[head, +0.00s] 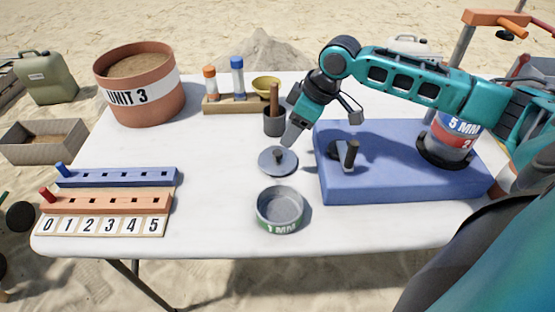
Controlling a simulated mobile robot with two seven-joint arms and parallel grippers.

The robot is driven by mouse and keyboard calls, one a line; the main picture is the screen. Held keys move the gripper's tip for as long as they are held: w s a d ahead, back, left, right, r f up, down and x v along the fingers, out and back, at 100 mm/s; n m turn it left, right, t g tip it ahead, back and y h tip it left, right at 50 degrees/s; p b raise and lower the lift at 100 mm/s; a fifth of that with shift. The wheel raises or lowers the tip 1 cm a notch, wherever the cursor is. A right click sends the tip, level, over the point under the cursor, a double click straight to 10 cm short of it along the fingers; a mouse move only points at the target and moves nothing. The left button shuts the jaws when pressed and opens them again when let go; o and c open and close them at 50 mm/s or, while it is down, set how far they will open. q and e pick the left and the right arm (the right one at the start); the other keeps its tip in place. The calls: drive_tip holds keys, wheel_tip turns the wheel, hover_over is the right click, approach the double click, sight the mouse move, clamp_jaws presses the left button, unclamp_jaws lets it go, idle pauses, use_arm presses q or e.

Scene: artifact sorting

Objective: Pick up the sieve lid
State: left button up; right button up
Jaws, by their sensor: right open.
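The sieve lid (270,163) is a grey-blue disc with a small dark knob in its middle. It lies flat on the white table, left of the blue block. My right gripper (293,136) is just above and behind the lid, slightly to its right, with its fingers pointing down. It is open and holds nothing that I can see. The round sieve (280,226) marked "1 MM" stands open on the table in front of the lid. My left gripper is not in view.
A grey cup (274,123) with a brown handle stands close behind the lid. A blue block (385,186) lies to the right, bearing a dark clamp and a labelled cylinder. A "UNIT 3" pot (140,102) and counting racks (120,178) are left. The table centre-left is clear.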

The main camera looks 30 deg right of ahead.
sight(278, 153)
drive_tip(key=b+x, duration=0.1)
drive_tip(key=x, duration=0.7)
drive_tip(key=shift+w+f+b, duration=0.1)
drive_tip(key=shift+f+b, duration=0.15)
drive_tip(key=shift+b, duration=0.05)
clamp_jaws()
